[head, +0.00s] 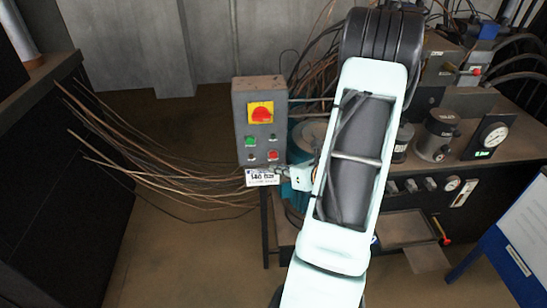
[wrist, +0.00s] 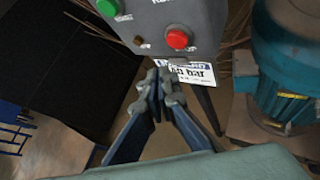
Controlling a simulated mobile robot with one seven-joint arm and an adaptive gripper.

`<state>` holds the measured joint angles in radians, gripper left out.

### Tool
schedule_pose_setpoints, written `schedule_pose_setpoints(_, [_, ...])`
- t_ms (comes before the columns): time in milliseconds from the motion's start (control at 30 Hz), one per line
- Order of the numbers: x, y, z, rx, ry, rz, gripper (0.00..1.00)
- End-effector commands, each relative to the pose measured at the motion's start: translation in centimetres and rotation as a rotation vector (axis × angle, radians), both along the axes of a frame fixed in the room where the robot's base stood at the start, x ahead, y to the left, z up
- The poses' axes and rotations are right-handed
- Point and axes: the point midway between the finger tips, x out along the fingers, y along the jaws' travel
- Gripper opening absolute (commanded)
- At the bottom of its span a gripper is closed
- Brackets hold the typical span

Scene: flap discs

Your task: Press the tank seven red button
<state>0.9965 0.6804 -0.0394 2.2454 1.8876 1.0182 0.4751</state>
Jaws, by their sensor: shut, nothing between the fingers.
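A grey control box (head: 240,120) stands upright left of my arm in the head view. It carries a red knob on a yellow plate (head: 261,114), a green button (head: 250,141) and a red button (head: 272,155). In the wrist view the red button (wrist: 177,39) sits low on the box face, right of a small dark button (wrist: 142,41). A white label (wrist: 197,74) hangs at the box's lower edge. My gripper (wrist: 158,70) is shut and empty, in front of the label and below the red button in the picture. I cannot tell whether it touches the label.
Loose thin rods (head: 150,165) stick out from a dark cabinet at left. A blue-green motor (wrist: 285,60) stands right of the box. A bench with gauges (head: 495,137) is at right, and a blue-framed board (head: 525,235) stands at lower right. Open floor (head: 190,240) lies left of centre.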

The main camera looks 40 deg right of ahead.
Motion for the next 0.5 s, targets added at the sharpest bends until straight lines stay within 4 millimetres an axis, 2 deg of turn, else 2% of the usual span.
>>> schedule_pose_setpoints(200, [-1.8, 1.0, -0.1, 0.000, 0.000, -0.002, 0.00])
schedule_pose_setpoints(500, [-2.2, 1.3, 0.0, -0.001, 0.000, 0.000, 0.00])
